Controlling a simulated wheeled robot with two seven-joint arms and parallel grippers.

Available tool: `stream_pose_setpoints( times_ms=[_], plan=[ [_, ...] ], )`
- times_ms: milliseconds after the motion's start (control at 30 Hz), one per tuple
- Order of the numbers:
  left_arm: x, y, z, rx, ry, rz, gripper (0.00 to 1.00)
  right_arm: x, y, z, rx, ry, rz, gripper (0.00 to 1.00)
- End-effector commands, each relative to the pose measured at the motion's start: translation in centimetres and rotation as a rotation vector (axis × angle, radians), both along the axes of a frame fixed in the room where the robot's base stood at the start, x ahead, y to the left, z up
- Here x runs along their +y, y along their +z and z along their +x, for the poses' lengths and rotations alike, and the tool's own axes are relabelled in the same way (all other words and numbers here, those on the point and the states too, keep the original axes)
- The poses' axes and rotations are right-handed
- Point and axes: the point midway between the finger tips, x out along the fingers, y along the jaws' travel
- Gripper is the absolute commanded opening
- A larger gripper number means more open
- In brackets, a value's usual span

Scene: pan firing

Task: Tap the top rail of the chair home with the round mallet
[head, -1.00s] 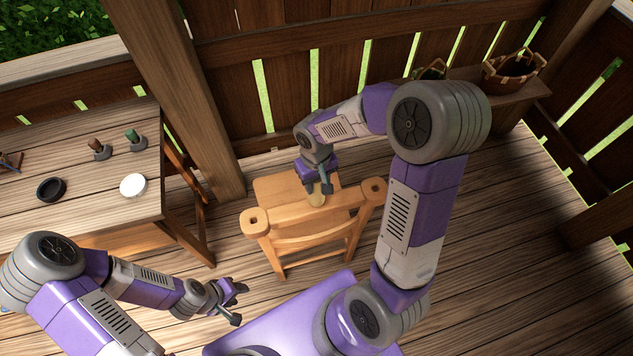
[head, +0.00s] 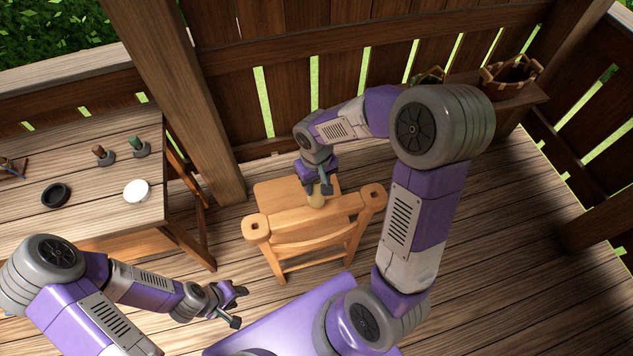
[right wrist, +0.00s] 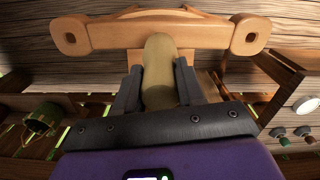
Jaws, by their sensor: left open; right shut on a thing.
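The wooden chair (head: 299,236) stands on the deck, its top rail (head: 346,204) spanning the back with a round hole near each end. The rail (right wrist: 105,32) also crosses the top of the right wrist view. My right gripper (head: 322,190) is above the seat, shut on the round mallet (head: 316,201), a pale yellowish wooden thing. In the right wrist view the mallet (right wrist: 159,75) sits between the fingers, its far end overlapping the rail's middle. I cannot tell whether they touch. My left gripper (head: 238,305) is open and empty, left of and nearer than the chair.
A wooden table (head: 95,220) at left holds a black ring-shaped dish (head: 56,196), a white disc (head: 136,191) and two small stoppered items (head: 139,147). A basket (head: 510,74) sits on a shelf at the back right. The deck right of the chair is clear.

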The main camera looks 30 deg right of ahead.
Motion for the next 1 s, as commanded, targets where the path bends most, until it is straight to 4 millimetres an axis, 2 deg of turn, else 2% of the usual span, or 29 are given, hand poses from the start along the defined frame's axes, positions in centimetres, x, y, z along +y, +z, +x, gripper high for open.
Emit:
stream_pose_setpoints(
  times_ms=[167,400,800,1000],
  plan=[
    [0.0,-2.1,0.0,0.0,0.0,0.0,0.43,0.0,-2.3,0.0,0.0,0.0,0.0,0.0],
    [0.0,-6.0,0.0,0.0,0.0,0.0,0.43,0.0,-6.7,0.0,0.0,0.001,0.0,0.0],
    [0.0,-2.6,0.0,0.0,0.0,0.0,0.43,0.0,-2.6,0.0,-0.002,0.001,0.0,0.0],
    [0.0,-2.8,0.0,0.0,0.0,0.0,0.43,0.0,-2.7,0.0,-0.001,0.001,0.0,0.0]
  ],
)
